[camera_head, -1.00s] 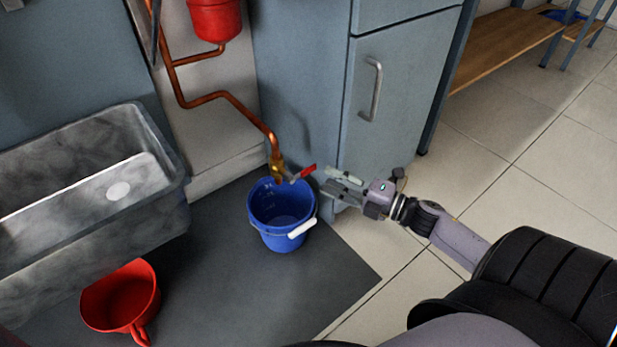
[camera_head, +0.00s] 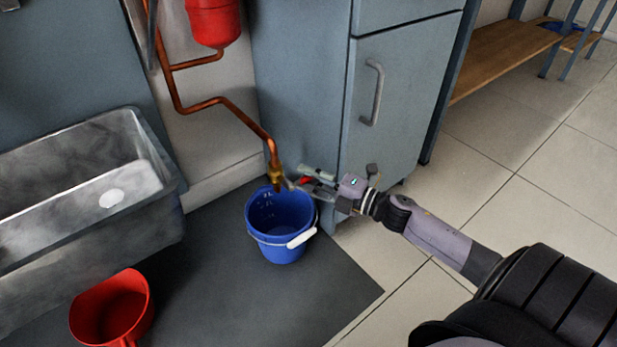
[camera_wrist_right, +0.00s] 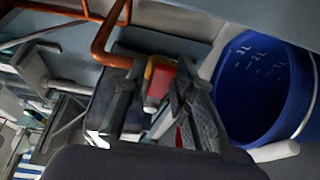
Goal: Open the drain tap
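The brass drain tap (camera_head: 276,177) is at the lower end of a copper pipe, above the blue bucket (camera_head: 281,252). Its red lever handle (camera_head: 305,181) points right, partly hidden by my right gripper (camera_head: 312,180). In the right wrist view, the red handle (camera_wrist_right: 161,80) shows between the two spread fingers of my right gripper (camera_wrist_right: 156,98), with brass just behind it. The fingers are open around the handle; I cannot tell whether either touches it. My left gripper is not in view.
A grey sink (camera_head: 150,215) stands at left, with a red pan (camera_head: 112,305) below it. A red vessel (camera_head: 213,22) hangs above the pipe. A grey-blue cabinet (camera_head: 395,130) stands close behind my right gripper. The tiled floor at right is clear.

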